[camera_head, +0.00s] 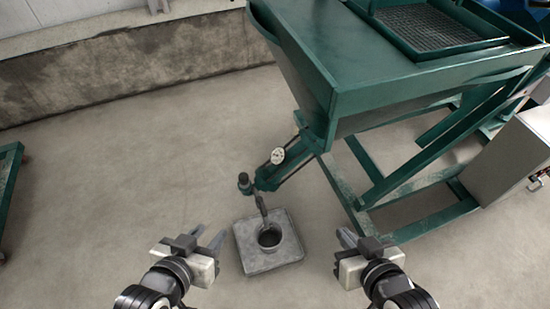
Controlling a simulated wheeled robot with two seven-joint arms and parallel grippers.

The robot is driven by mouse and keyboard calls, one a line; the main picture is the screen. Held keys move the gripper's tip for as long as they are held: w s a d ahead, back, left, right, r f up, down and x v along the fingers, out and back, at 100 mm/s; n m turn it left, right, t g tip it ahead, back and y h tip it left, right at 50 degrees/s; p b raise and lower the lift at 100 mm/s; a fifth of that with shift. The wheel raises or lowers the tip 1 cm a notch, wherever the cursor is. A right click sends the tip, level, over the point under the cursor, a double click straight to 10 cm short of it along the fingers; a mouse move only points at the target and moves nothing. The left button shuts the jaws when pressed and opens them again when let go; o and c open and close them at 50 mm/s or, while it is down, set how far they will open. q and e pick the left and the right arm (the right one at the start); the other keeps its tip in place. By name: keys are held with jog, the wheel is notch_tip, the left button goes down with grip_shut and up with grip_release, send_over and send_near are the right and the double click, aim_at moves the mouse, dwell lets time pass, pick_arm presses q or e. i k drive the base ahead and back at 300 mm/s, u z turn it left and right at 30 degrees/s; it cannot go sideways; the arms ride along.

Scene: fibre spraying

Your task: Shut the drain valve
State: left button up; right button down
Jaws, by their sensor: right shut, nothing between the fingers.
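The drain valve (268,183) sits at the lower end of a green sloping outlet under the hopper, near the middle of the head view. A thin rod-like handle (261,205) reaches down from it toward a grey square floor drain (253,264) with a round opening. A dark knob (244,182) sticks out at its left. My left gripper (207,237) is lower left of the valve, open and empty, apart from it. My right gripper (345,237) is lower right of the valve, shut and empty, apart from it.
The green hopper machine (400,80) and its frame legs (352,190) fill the upper right. A grey box (515,155) stands at the right edge. A low concrete wall (130,70) runs along the back. The floor (120,170) left of the valve is clear.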

aim_at(259, 199)
jog(key=k, duration=0.5)
jog(key=u, duration=1.5)
jog(key=i, duration=1)
jog(key=z, duration=2.55)
